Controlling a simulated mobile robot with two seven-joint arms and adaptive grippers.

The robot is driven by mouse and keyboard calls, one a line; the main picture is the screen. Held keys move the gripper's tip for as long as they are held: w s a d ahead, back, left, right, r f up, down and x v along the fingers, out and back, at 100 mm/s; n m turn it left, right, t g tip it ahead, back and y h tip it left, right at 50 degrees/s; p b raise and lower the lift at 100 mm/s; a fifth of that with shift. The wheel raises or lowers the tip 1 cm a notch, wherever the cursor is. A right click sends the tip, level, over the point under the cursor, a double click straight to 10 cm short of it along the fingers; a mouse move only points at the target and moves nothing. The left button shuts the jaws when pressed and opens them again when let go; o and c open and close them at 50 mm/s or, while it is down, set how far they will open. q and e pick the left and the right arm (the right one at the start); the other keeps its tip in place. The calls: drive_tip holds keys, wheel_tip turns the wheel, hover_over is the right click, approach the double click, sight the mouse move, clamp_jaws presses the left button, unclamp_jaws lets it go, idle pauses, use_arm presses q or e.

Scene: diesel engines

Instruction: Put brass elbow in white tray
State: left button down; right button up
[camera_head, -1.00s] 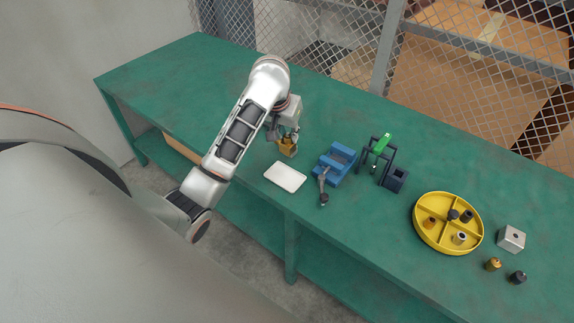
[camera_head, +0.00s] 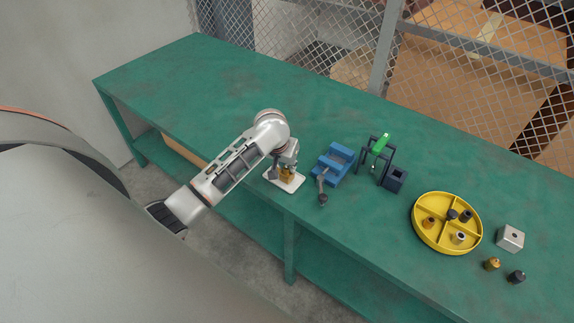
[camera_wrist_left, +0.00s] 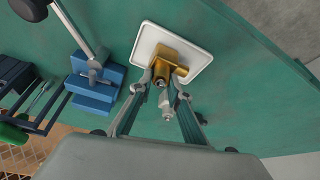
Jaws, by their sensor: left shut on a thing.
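The brass elbow (camera_head: 287,174) is held by my left gripper (camera_head: 284,168) over the white tray (camera_head: 296,185), near the front edge of the green bench. In the left wrist view the brass elbow (camera_wrist_left: 170,66) lies between the fingertips of my left gripper (camera_wrist_left: 170,82), which is shut on it. The white tray (camera_wrist_left: 146,43) shows behind the elbow there, and the elbow overlaps its middle. I cannot tell whether the elbow touches the tray. My right gripper is not in view.
A blue vise (camera_head: 334,165) stands just right of the tray, its handle toward the front edge. Further right are a dark frame with a green part (camera_head: 380,145), a dark square holder (camera_head: 396,179), a yellow divided tray (camera_head: 418,237) and a metal block (camera_head: 510,238). The bench's left part is clear.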

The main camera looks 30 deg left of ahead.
use_arm(q)
drive_tip(key=c, duration=1.9)
unclamp_jaws()
drive_tip(key=shift+f, duration=0.1)
drive_tip(key=v, duration=1.2)
drive_tip(key=s+f+m+y, duration=0.1)
drive_tip(key=s+f+m, duration=0.4)
drive_tip(key=s, duration=0.5)
drive_tip(key=s+a+m+t+y, duration=0.1)
drive_tip(key=s+m+t+y, duration=0.2)
drive_tip(key=s, duration=0.9)
drive_tip(key=d+f+n+t+h, duration=0.2)
drive_tip(key=d+f+h, duration=0.4)
drive_tip(key=d+f, duration=0.8)
wheel_tip(320, 180, down, 2)
drive_tip(key=shift+w+t+h, duration=0.4)
drive_tip(key=shift+w, duration=0.1)
